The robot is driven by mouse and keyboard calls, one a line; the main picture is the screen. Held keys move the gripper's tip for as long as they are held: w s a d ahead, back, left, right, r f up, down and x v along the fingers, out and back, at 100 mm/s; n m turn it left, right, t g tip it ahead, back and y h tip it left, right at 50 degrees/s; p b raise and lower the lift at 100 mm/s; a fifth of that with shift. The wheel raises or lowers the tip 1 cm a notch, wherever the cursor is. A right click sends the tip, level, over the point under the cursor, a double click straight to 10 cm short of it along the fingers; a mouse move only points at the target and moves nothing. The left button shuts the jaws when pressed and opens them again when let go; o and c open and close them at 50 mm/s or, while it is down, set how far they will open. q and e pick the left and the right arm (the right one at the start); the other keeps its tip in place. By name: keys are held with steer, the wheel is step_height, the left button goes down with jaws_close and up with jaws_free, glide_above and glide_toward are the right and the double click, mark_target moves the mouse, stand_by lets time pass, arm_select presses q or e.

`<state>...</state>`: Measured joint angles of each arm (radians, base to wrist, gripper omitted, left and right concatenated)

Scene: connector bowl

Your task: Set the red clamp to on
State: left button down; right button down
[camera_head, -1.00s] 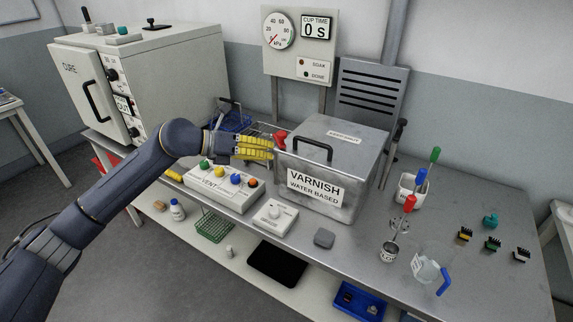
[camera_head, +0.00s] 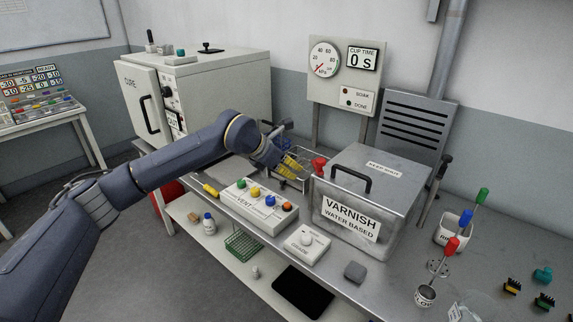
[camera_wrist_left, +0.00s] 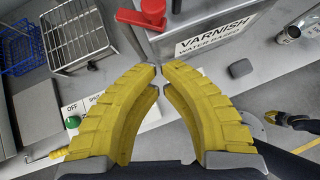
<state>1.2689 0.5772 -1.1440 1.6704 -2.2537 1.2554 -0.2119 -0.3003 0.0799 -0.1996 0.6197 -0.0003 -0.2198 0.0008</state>
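The red clamp (camera_head: 319,163) is a small red lever at the left side of the metal varnish box (camera_head: 330,203). In the left wrist view the clamp (camera_wrist_left: 143,17) is at the top, its arm pointing left. My left gripper (camera_head: 301,172) is just left of the clamp and tilted downward, apart from it as far as I can tell. In the wrist view its yellow fingertips (camera_wrist_left: 160,70) nearly meet below the clamp, with nothing seen between them. A dark and yellow shape at the right edge there looks like my right gripper (camera_wrist_left: 290,121); its fingers are unclear.
A wire basket (camera_wrist_left: 83,35) stands left of the clamp. The vent panel (camera_head: 252,212) with coloured knobs lies in front, beside a small white dial box (camera_head: 307,247). A cabinet (camera_head: 220,90) stands at the back left. A cup with coloured-handled tools (camera_head: 452,235) is right of the varnish box.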

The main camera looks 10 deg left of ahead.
mark_target(317, 174)
arm_select(q)
steer(key=w+d+f, duration=0.1)
steer(key=d, duration=0.1)
steer(key=w+d+f, duration=0.2)
steer(key=shift+w, duration=0.15)
steer(key=shift+w+d, duration=0.6)
steer(key=shift+d, duration=0.1)
steer(key=shift+d, duration=0.1)
steer(key=d, duration=0.3)
steer(key=shift+w+d, duration=0.1)
steer(key=shift+w, duration=0.05)
